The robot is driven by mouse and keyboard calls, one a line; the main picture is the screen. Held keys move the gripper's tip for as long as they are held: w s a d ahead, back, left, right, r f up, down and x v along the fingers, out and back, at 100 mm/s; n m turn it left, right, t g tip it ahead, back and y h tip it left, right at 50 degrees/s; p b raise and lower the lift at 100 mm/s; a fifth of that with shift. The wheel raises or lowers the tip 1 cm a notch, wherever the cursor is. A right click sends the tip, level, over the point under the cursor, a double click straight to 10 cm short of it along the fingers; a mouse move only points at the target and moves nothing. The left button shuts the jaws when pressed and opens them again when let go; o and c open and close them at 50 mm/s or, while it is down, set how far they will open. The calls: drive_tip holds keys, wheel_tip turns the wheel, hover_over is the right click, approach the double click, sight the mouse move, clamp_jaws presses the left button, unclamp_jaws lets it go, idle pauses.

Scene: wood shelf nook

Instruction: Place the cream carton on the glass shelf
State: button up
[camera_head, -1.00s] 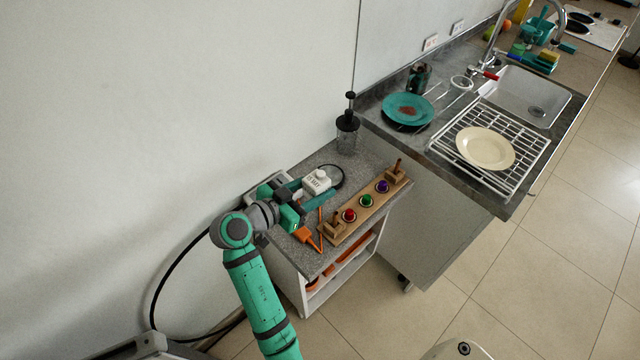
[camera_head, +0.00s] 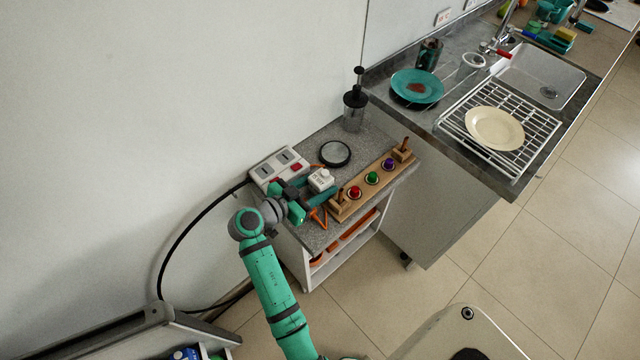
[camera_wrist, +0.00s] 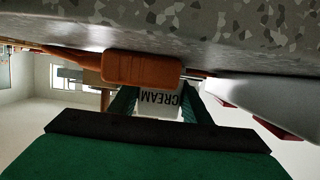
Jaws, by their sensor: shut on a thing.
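The cream carton (camera_head: 321,180) is a small white carton with dark lettering and a white top, held at the worktop of the small cabinet. My gripper (camera_head: 317,187) is shut on it, with green fingers on both sides. In the wrist view the carton (camera_wrist: 160,103) reads "CREAM", upside down in the picture, between the fingers (camera_wrist: 158,108). I cannot tell how far it is above the worktop. A grey-framed unit (camera_head: 135,328) with small items inside shows at the lower left; I cannot tell whether it holds the glass shelf.
The speckled worktop (camera_head: 318,240) carries a white-and-grey box with red parts (camera_head: 278,167), a round black-rimmed disc (camera_head: 335,154), a wooden rack with coloured balls (camera_head: 372,179) and a dark-topped dispenser (camera_head: 354,108). An orange tool (camera_wrist: 140,68) is close to the carton. Tiled floor lies clear at the right.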

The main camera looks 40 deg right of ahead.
drive_tip(key=shift+s+d, duration=0.1)
drive_tip(key=shift+d, duration=0.05)
drive_tip(key=o, duration=0.9)
